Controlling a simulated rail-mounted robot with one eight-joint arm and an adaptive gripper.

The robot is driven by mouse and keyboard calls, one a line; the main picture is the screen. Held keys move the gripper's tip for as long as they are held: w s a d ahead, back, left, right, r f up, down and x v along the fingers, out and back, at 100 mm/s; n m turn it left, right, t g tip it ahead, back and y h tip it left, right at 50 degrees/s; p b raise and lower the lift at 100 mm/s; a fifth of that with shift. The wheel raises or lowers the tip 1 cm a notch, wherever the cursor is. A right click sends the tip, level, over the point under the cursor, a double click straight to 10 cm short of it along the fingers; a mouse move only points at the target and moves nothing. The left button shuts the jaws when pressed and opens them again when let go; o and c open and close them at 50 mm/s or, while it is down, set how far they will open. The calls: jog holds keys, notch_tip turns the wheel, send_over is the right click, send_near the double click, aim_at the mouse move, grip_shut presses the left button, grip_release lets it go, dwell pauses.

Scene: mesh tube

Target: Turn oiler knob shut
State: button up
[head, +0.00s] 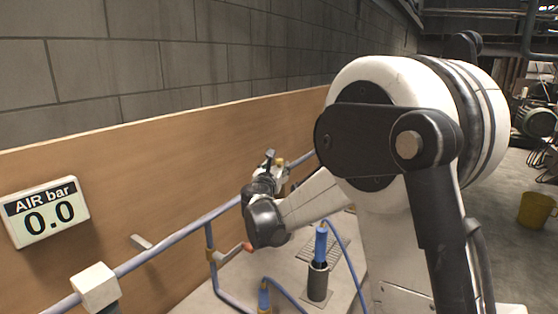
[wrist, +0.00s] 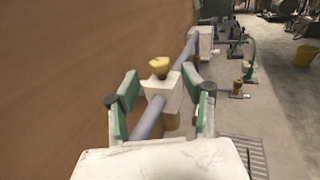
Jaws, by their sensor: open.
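The oiler knob (wrist: 159,67) is a small yellow knob on top of a white block (wrist: 162,92) on the blue-grey pipe, seen in the middle of the wrist view. In the head view a small yellow spot that looks like the knob (head: 280,162) shows just past my gripper (head: 272,164). In the wrist view my gripper (wrist: 163,92) is open and empty, with one green-and-white finger on each side of the block. The knob appears beyond the fingertips, with no visible contact. Whether the knob is turned open or shut I cannot tell.
An air display (head: 45,211) on the wooden panel (head: 170,150) reads 0.0 bar. The blue-grey pipe (head: 165,253) runs along the panel. A blue cylinder (head: 320,245) stands in a dark holder on the bench. A yellow bucket (head: 535,210) is on the floor at right.

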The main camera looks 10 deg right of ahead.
aim_at(278, 162)
jog(key=x, duration=0.5)
jog(key=shift+w+d+p, duration=0.1)
jog(key=shift+w+p, duration=0.2)
jog(key=shift+w, duration=0.05)
grip_shut()
